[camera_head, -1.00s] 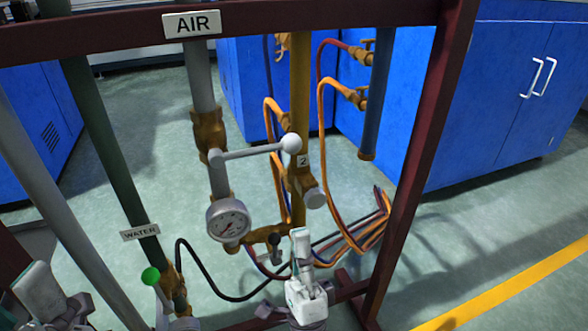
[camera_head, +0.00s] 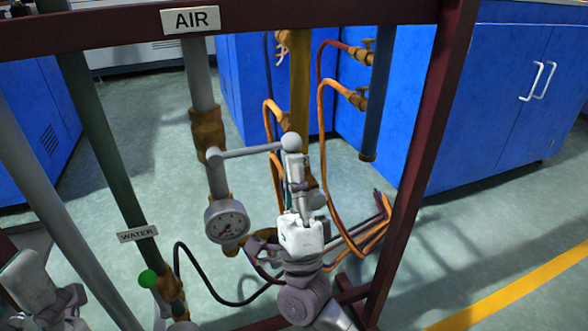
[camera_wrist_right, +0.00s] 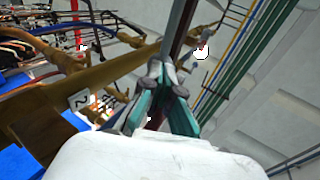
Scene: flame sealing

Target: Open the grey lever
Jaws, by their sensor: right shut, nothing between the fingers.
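The grey lever (camera_head: 250,152) sticks out to the right from the brass valve on the grey AIR pipe and ends in a round grey knob (camera_head: 291,142). It lies nearly level, rising slightly toward the knob. My right gripper (camera_head: 294,164) points up, with its fingertips just below the knob. I cannot tell whether they touch it. It is shut and empty; its closed green-lined fingers also show in the right wrist view (camera_wrist_right: 165,85). My left gripper (camera_head: 38,283) is at the lower left, away from the lever; its jaws cannot be made out.
A pressure gauge (camera_head: 227,221) sits below the lever. A yellow pipe (camera_head: 300,85) stands behind the knob, with orange hoses to its right. A green-knobbed handle (camera_head: 148,279) is at the WATER pipe. A dark red frame post (camera_head: 425,150) stands at the right.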

